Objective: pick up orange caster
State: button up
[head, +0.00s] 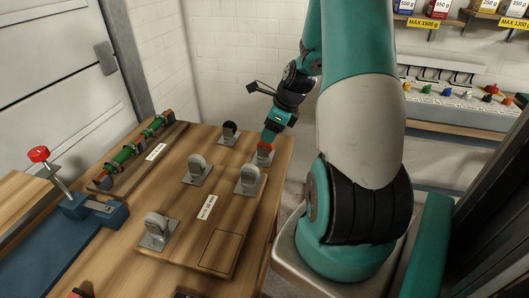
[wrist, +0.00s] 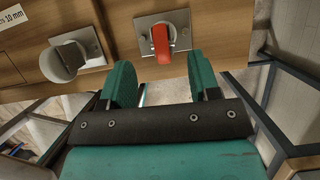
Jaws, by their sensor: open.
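The orange caster (head: 265,149) stands on its metal plate at the right edge of the wooden table board (head: 200,250), the wheel looking red-orange. In the wrist view, the orange caster (wrist: 162,43) is upright just beyond the fingertips, in line with the gap between them. My gripper (head: 269,137) is right at the caster in the head view and partly covers it. In the wrist view my gripper (wrist: 162,76) is open, with two green fingers apart and nothing between them.
A grey caster (head: 248,179) stands close by, also in the wrist view (wrist: 66,60). Other grey casters (head: 197,168) (head: 156,229) and a black one (head: 228,130) share the board. A green roller (head: 128,153) and blue vise (head: 90,208) lie left. An outlined square (head: 221,250) is empty.

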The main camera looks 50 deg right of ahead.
aim_at(261, 146)
jog(key=x, duration=0.7)
jog(key=shift+w+f, duration=0.15)
jog(key=shift+w, duration=0.05)
grip_shut()
